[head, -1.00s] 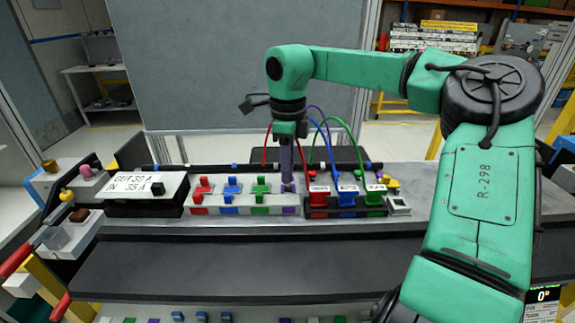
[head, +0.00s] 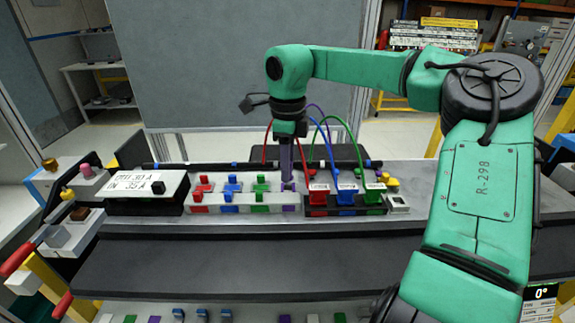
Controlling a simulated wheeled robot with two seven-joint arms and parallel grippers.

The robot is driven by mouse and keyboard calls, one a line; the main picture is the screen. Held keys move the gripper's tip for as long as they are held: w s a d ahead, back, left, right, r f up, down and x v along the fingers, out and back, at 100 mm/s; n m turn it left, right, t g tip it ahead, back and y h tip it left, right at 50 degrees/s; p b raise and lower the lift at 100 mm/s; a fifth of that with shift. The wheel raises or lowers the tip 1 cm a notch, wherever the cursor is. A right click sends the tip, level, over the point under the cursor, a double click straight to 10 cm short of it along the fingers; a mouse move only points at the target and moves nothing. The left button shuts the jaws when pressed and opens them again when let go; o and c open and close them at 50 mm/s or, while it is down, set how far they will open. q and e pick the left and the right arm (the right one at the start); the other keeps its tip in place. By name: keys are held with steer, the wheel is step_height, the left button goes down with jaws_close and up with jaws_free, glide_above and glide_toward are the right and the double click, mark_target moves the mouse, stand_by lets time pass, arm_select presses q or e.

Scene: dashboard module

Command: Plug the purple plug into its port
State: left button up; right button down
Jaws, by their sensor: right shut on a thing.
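My right gripper (head: 286,140) points straight down over the board and is shut on the purple plug (head: 286,160), which hangs upright below it. The plug's lower end meets the port block (head: 245,198) at its right end, above a purple marking (head: 290,209). I cannot tell how deep the plug sits in the port. A purple cable (head: 317,108) arcs behind the gripper. My left gripper is not in view.
Red (head: 319,196), blue (head: 347,195) and green (head: 374,195) connectors with cables stand close on the right. A meter box (head: 146,187) is at the left.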

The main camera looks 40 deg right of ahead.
steer(key=shift+f+b, duration=0.6)
steer(key=shift+f, duration=0.6)
steer(key=shift+r+p, duration=1.05)
steer(key=shift+p, duration=0.5)
stand_by(0.5)
steer(key=shift+f+b, duration=0.65)
steer(key=shift+f, duration=0.35)
